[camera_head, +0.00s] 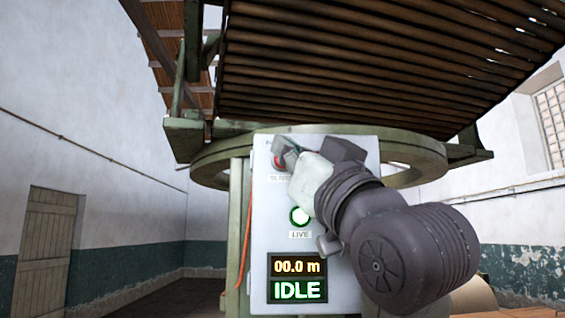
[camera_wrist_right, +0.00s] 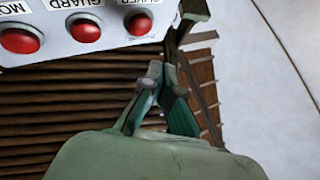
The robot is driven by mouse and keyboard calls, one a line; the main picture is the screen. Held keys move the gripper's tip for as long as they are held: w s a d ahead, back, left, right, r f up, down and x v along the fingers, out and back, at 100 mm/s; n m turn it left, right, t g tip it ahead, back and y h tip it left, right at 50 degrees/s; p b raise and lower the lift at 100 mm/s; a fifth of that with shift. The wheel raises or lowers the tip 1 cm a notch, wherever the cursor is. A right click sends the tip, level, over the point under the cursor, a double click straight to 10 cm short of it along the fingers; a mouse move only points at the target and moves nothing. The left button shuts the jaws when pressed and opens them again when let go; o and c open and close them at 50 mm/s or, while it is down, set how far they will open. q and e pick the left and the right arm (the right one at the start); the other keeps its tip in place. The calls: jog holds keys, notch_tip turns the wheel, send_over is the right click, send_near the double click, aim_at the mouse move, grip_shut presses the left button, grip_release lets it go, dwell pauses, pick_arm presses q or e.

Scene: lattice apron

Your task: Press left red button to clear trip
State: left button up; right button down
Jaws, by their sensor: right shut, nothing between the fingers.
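A pale control box (camera_head: 262,225) faces me. Its left red button (camera_head: 277,162) shows partly behind my right gripper (camera_head: 287,150), whose fingers reach across the box's upper left. In the right wrist view the box appears upside down with three red buttons in a row. The one at the right end (camera_wrist_right: 139,23) has a label that seems to read SLIVER; the middle one (camera_wrist_right: 85,28) is labelled GUARD; another (camera_wrist_right: 20,40) is at the left. My right gripper (camera_wrist_right: 154,72) is shut and empty, its tips a little below the SLIVER button in that picture. Contact is not visible. My left gripper is out of view.
A lit green lamp (camera_head: 299,216) is labelled LIVE. Below it a display (camera_head: 298,279) reads 00.0 m and IDLE. A green ring frame (camera_head: 415,160) and a dark slatted apron (camera_head: 370,70) are behind and above the box. A wooden door (camera_head: 47,235) is at the left.

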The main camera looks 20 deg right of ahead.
jog(key=shift+s+a, duration=0.3)
jog(key=shift+s, duration=0.65)
